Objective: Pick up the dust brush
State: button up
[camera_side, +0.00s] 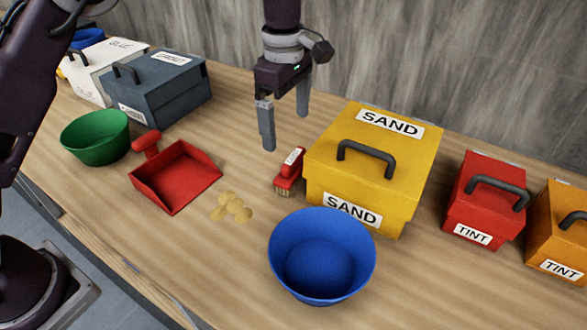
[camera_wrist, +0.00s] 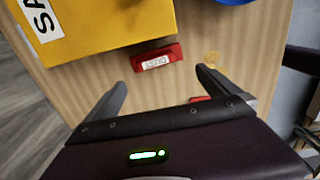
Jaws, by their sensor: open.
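The dust brush (camera_side: 289,172) is small and red with a white label and tan bristles. It lies on the wooden table against or very near the left side of the yellow SAND box (camera_side: 414,172). In the wrist view the brush (camera_wrist: 156,58) lies ahead of the fingers, beside the yellow box (camera_wrist: 105,22). My gripper (camera_side: 285,128) is open and empty, above the table and a little behind the brush in the side view. In the wrist view its two fingers (camera_wrist: 160,86) are spread apart, with the brush beyond the tips. The brush's underside is mostly hidden.
A blue bowl (camera_side: 322,257) stands in front of the yellow box. A red dustpan (camera_side: 177,177) and a tan debris pile (camera_side: 232,207) lie left of the brush. A green bowl (camera_side: 96,137) and a grey GROUT box (camera_side: 162,88) stand farther left. Red (camera_side: 486,200) and orange (camera_side: 557,235) TINT boxes stand right.

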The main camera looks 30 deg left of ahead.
aim_at(294, 156)
jog(key=shift+n, duration=0.4)
jog(key=f, duration=0.6)
jog(key=w+d+f, duration=0.1)
jog(key=f, duration=0.2)
jog(key=shift+r, duration=0.1)
jog(key=c, duration=1.5)
jog(key=shift+o, duration=0.2)
notch_tip(294, 156, up, 10)
